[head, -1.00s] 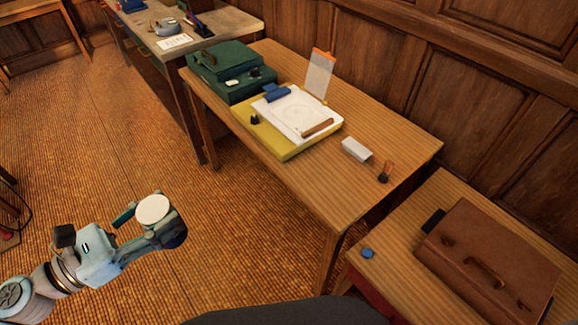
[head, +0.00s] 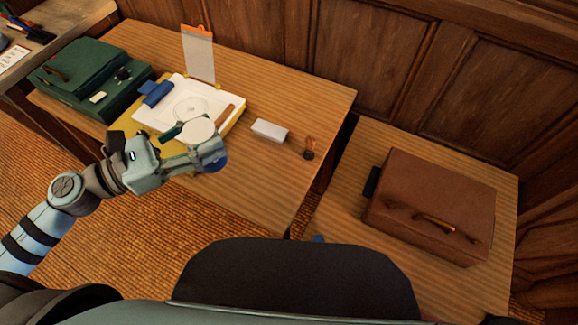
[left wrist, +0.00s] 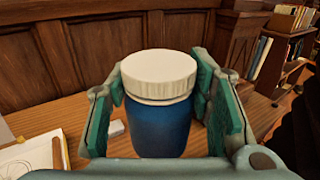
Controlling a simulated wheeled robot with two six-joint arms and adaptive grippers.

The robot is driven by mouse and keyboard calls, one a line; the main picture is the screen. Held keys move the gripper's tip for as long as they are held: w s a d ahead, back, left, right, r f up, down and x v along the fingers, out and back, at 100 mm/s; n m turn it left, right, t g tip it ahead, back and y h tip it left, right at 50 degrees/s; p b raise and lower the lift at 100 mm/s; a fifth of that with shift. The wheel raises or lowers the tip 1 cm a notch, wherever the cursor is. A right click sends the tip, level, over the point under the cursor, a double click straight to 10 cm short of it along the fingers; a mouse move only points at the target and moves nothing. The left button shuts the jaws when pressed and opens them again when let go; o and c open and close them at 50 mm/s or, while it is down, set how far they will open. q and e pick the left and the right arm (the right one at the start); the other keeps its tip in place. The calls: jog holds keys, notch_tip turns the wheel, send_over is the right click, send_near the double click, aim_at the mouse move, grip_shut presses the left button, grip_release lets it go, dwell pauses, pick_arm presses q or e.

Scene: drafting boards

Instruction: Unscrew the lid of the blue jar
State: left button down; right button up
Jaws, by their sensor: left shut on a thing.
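The blue jar (left wrist: 160,128) with its white ridged lid (left wrist: 159,74) stands upright between the green-padded fingers of my left gripper (left wrist: 161,110) in the left wrist view. In the head view my left gripper (head: 196,152) is shut on the jar. The lid (head: 199,131) shows there as a pale disc, with a bit of the blue jar body (head: 216,165) below it. My right gripper is not in view.
The wooden table (head: 270,185) holds a green case (head: 85,82), a yellow board with paper (head: 231,122), a white block (head: 269,130) and a small dark-based item (head: 309,150). A brown briefcase (head: 430,205) lies on the right table. The table's front right is bare.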

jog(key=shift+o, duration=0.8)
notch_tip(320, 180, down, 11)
jog(key=b, duration=0.9)
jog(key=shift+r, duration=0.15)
pick_arm(q)
jog(key=w+d+f+m+g+h+b, duration=0.2)
jog(key=w+d+f+g+b, duration=0.15)
jog(key=w+d+f, duration=0.45)
jog(key=f, duration=0.5)
jog(key=f+b, duration=0.1)
jog(key=f, duration=0.5)
jog(key=a+f+b, duration=0.1)
jog(key=f, duration=0.4)
jog(key=shift+w+f, duration=0.35)
jog(key=shift+f, duration=0.05)
jog(key=shift+m, duration=0.3)
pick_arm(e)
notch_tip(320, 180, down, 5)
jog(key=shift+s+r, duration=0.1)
pick_arm(q)
jog(key=shift+f, duration=0.15)
jog(key=c, duration=1.2)
grip_release()
jog(key=shift+f, duration=0.1)
jog(key=o, duration=0.4)
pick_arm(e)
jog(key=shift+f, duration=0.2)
